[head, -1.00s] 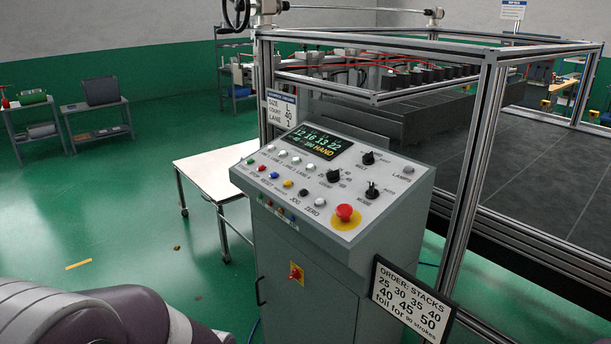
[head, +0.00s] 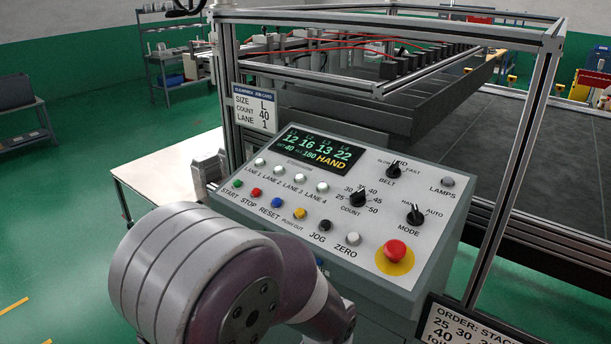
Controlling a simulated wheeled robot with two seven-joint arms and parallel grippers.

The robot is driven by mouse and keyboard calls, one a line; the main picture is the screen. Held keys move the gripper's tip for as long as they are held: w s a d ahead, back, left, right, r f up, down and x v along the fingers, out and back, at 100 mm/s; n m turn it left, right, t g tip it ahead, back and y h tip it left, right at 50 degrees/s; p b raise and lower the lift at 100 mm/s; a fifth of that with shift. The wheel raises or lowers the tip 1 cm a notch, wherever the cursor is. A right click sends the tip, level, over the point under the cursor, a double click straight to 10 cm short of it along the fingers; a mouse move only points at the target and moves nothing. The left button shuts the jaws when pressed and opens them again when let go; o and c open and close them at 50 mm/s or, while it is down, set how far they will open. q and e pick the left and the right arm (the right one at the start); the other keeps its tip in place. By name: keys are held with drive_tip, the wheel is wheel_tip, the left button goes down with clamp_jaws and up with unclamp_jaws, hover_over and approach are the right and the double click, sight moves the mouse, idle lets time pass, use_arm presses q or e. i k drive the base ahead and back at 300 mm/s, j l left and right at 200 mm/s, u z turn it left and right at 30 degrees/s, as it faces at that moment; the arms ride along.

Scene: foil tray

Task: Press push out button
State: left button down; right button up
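The PUSH OUT button is the yellow round one (head: 300,214) in the lower row of the sloped grey control panel (head: 400,272), between the blue RESET button (head: 277,202) and the black JOG button (head: 324,225). Nothing touches it. My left arm's large rounded link fills the lower left, in front of the panel's near edge. My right gripper is not in view.
The red emergency button (head: 395,250) stands up at the panel's right. Knobs for BELT (head: 395,169), COUNT (head: 358,198) and MODE (head: 415,214) stick up. The display (head: 318,148) reads HAND. A metal frame post (head: 229,95) rises behind the panel; a white table (head: 160,165) stands left.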

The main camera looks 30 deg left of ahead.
sight(300, 212)
drive_tip(key=i+j, duration=0.1)
drive_tip(key=j, duration=0.6)
drive_tip(key=i+j+z, duration=0.1)
drive_tip(key=j, duration=0.65)
